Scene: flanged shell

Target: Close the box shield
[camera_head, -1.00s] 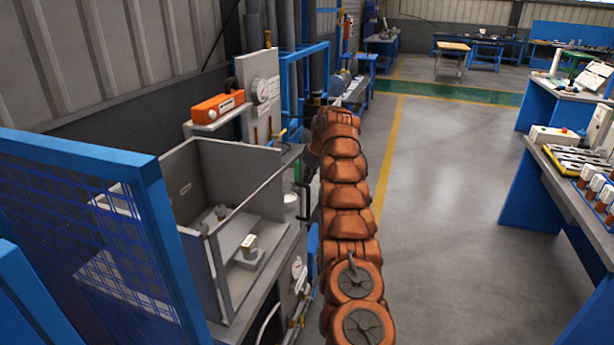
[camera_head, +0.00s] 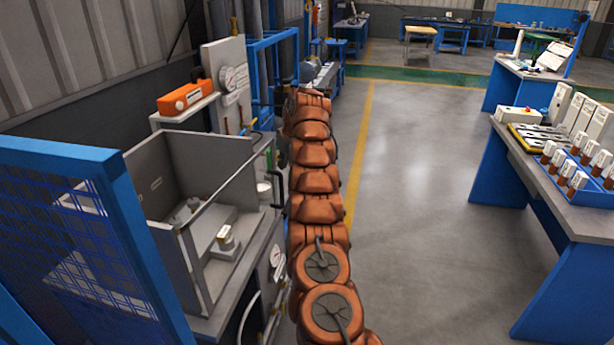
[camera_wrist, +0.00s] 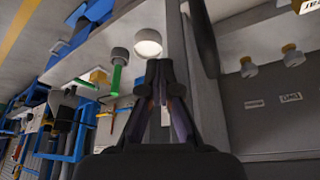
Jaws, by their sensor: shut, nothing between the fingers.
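The grey box (camera_head: 190,150) stands open-topped on the bench at left in the head view. A thin rail (camera_head: 222,190) runs along its near right upper edge; whether a clear shield panel hangs below it I cannot tell. A dark upright handle (camera_head: 281,187) is at the box's right side. My gripper (camera_wrist: 160,78) shows in the wrist view with its fingers together and nothing between them. A grey edge and a dark bar (camera_wrist: 204,38) are close beyond the fingertips. In the head view my arm hides the gripper.
A blue mesh guard (camera_head: 75,230) stands left of the box. An orange device (camera_head: 186,98) sits on a shelf behind it. A round white-topped pot (camera_wrist: 148,43) and a green cylinder (camera_wrist: 117,76) are near my gripper. A workbench (camera_head: 560,190) stands right; the floor between is clear.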

